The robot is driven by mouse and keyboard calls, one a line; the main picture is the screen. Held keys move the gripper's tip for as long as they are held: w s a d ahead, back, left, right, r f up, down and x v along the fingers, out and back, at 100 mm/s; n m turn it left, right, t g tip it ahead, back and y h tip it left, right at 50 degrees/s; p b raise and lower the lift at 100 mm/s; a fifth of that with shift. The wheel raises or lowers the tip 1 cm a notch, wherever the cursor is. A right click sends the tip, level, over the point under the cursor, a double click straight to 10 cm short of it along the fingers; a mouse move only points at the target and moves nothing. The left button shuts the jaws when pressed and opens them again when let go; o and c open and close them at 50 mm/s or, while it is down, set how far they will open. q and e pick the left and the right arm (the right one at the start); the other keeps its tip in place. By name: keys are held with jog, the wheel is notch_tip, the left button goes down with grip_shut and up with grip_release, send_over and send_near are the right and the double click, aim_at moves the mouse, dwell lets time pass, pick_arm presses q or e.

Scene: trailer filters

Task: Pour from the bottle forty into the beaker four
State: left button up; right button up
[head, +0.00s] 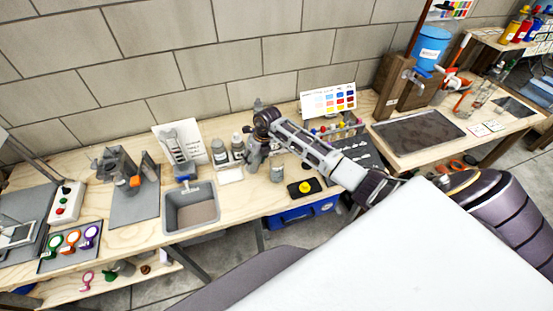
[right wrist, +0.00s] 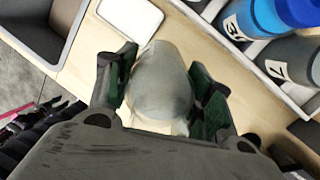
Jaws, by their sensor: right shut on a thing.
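My right gripper (head: 255,150) reaches in from the right in the head view and stands over the wooden bench, beside two grey bottles. In the right wrist view its fingers (right wrist: 163,95) are shut on a pale, rounded bottle (right wrist: 162,82); no number shows on it from here. In the head view the held bottle is mostly hidden by the gripper. A small grey cup-like vessel (head: 277,171) stands just right of the gripper; I cannot read a number on it or tell if it is beaker four. My left gripper is not in view.
Two labelled bottles (head: 219,152) (head: 237,147) stand left of the gripper, behind a white pad (head: 230,175). A grey sink (head: 191,207) lies further left. A black pad with a yellow knob (head: 305,188) lies right. The wrist view shows a blue bottle (right wrist: 250,17) in a white rack.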

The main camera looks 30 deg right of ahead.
jog(key=shift+s+d+r+t+y, duration=0.15)
jog(key=shift+r+t+y, duration=0.1)
jog(key=shift+r, duration=0.2)
jog(key=shift+s+d+r+t+y, duration=0.15)
jog(key=shift+r+y, duration=0.15)
jog(key=shift+r, duration=0.2)
jog(key=shift+s+r+t+y, duration=0.15)
jog(key=shift+r+t+y, duration=0.1)
jog(key=shift+r, duration=0.2)
jog(key=shift+s+d+r+t+y, duration=0.2)
jog(key=shift+r+t+y, duration=0.15)
jog(key=shift+r, duration=0.3)
jog(key=shift+s+d+r+t+y, duration=0.1)
jog(key=shift+d+r+t+y, duration=0.1)
jog(key=shift+r+y, duration=0.3)
jog(key=shift+w+d+r, duration=0.1)
jog(key=shift+r, duration=0.05)
jog(key=shift+r, duration=0.1)
jog(key=shift+s+r, duration=0.1)
jog(key=shift+s, duration=0.1)
jog(key=shift+w+t, duration=0.15)
jog(key=shift+t, duration=0.15)
jog(key=shift+y, duration=0.25)
jog(key=shift+f, duration=0.3)
